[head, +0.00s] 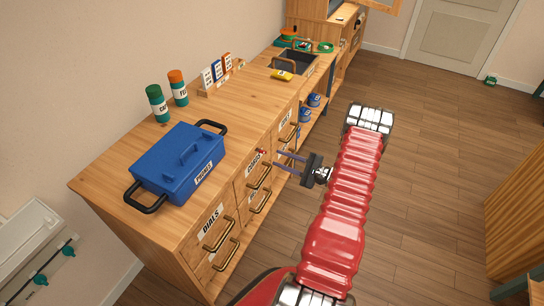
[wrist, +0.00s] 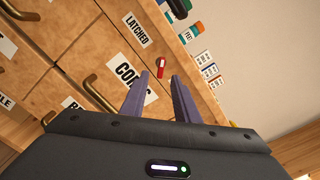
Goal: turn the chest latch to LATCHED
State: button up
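The latch (wrist: 161,67) is a small red piece with a pale mark, on the wooden cabinet front, beside the COINS label (wrist: 132,82). The white LATCHED label (wrist: 136,29) lies up and left of it in the wrist view. In the head view the latch (head: 262,151) is a tiny red spot near the counter edge. My gripper (head: 277,159) points at the cabinet front just right of it. In the wrist view my gripper (wrist: 160,76) has two purple fingers apart, with nothing between them. The latch shows just beyond the fingertips; I cannot tell whether they touch.
Brass drawer handles (head: 219,233) stick out along the cabinet front. A blue PHONES box (head: 178,162) with black handles stands on the counter (head: 105,178). The floor (head: 435,150) on the right is clear.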

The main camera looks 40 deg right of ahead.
jog(key=v, duration=0.5)
jog(key=shift+s+d, duration=0.1)
jog(key=shift+s, duration=0.25)
jog(key=shift+f, duration=0.1)
